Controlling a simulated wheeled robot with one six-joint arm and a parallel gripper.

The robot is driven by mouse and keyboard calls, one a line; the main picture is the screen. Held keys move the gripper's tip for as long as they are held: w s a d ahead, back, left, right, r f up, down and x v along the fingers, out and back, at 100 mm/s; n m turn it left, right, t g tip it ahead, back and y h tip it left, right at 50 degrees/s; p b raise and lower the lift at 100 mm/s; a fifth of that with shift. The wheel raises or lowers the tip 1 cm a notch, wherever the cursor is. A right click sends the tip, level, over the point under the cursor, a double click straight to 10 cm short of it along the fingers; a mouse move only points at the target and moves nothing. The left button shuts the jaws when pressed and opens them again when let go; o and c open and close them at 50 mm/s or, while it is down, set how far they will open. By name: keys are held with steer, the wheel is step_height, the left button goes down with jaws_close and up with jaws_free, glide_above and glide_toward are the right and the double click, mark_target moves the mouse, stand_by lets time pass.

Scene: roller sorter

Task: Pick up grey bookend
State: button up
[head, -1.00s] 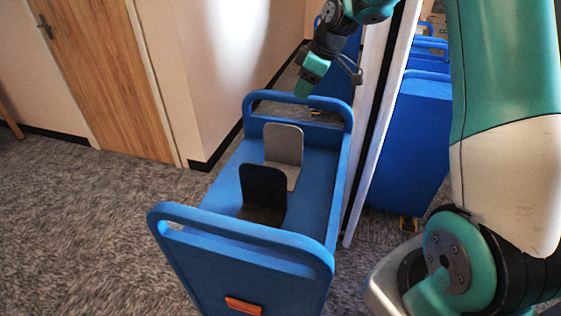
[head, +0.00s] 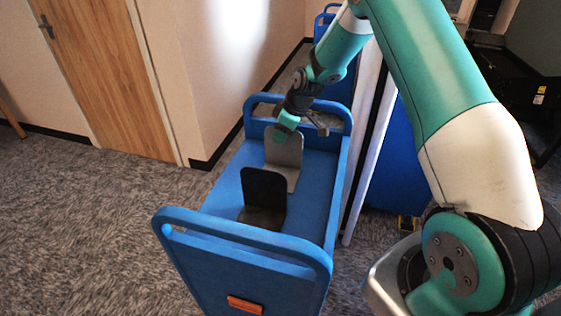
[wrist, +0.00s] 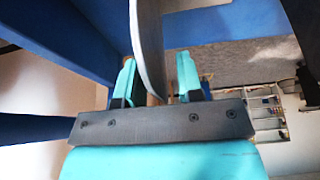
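The grey bookend (head: 287,154) stands upright on the top of a blue cart (head: 318,205), toward its far end. My gripper (head: 284,131) is at the upper edge of its upright plate. In the wrist view the grey bookend's plate (wrist: 148,45) passes between the two teal fingers of my gripper (wrist: 157,68). The plate is close to the left finger, and a gap shows on the right finger's side. The gripper is open. The bookend's base is not clear in the wrist view.
A black bookend (head: 264,190) stands on the same cart, nearer to me. The cart has raised handle rails at both ends. A white upright panel (head: 368,130) stands close along its right side. Open carpet (head: 90,220) lies to the left.

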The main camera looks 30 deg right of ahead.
steer(key=shift+f+b, duration=0.3)
steer(key=shift+f, duration=0.1)
stand_by(0.4)
jaws_close()
steer(key=shift+w, duration=0.1)
stand_by(1.4)
